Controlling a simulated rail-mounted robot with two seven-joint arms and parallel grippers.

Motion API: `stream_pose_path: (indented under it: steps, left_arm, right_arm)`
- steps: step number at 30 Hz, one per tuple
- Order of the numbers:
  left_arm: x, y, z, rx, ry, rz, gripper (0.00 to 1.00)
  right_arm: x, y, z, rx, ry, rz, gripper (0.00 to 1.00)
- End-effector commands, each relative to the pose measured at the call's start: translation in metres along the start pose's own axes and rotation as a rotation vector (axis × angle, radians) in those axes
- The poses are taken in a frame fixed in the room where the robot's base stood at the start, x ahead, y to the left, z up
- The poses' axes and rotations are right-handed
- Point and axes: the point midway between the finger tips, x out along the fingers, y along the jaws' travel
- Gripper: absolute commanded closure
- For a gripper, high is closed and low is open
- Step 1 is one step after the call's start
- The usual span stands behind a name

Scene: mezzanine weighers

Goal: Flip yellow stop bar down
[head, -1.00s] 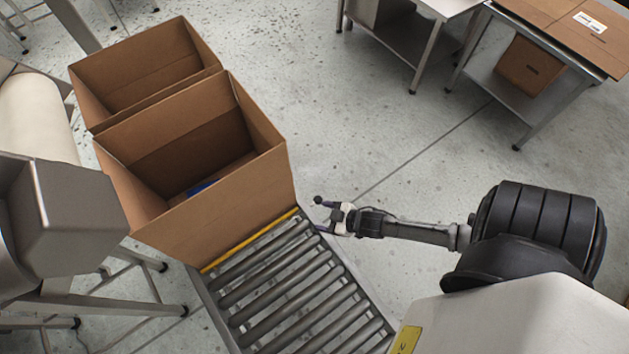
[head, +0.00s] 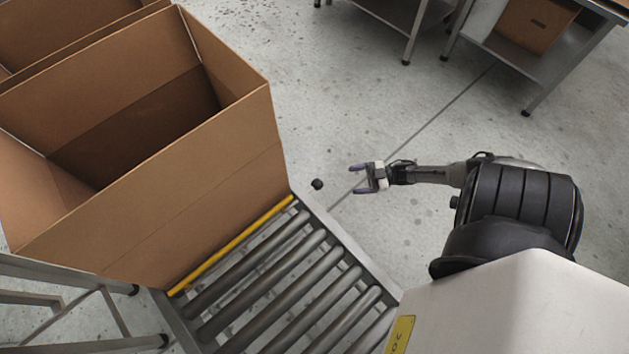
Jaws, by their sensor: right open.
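The yellow stop bar (head: 234,244) runs across the roller conveyor (head: 262,280), along the bottom edge of a large open cardboard box (head: 190,205). Whether it stands raised or lies down is hard to tell. A black round knob (head: 317,184) shows just beyond the bar's right end, beside the conveyor frame; its link to the bar is not clear. My right gripper (head: 354,178) is open and empty, to the right of the knob, with its fingers pointing left toward it and a gap between them. My left gripper is out of view.
A second cardboard box (head: 60,25) stands behind the first. The rollers in front of the bar are bare. Open floor (head: 400,110) lies beyond my right arm. A metal table (head: 545,65) with a box on its lower shelf stands at the top right.

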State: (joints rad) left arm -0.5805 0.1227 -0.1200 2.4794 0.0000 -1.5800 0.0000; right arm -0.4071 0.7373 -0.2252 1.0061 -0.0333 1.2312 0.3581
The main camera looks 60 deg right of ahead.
Motion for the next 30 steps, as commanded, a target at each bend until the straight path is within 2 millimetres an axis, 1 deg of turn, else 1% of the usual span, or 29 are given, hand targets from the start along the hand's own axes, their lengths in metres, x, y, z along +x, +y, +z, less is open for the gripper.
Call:
stream_pose_path:
  steps: [1,5,8,15,21,27,30]
  left_arm:
    - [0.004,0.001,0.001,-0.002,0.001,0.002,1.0]
    - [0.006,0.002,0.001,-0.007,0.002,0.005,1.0]
    - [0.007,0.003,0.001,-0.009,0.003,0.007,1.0]
    - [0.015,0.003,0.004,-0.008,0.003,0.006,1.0]
    - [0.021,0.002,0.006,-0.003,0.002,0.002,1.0]
    - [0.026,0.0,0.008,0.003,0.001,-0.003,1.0]
    - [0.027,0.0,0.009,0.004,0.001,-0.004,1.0]
  right_arm:
    - [0.0,0.0,0.003,-0.001,0.006,-0.004,0.29]
    - [0.01,0.001,0.003,-0.001,0.012,-0.008,0.29]
    - [0.025,0.0,0.002,-0.001,0.013,-0.008,0.29]
    - [0.072,0.0,0.002,-0.001,0.014,-0.008,0.29]
    - [0.104,0.0,0.002,-0.002,0.013,-0.008,0.29]
    - [0.125,0.0,0.002,-0.001,0.011,-0.007,0.29]
    - [0.13,0.0,0.001,0.0,0.011,-0.007,0.29]
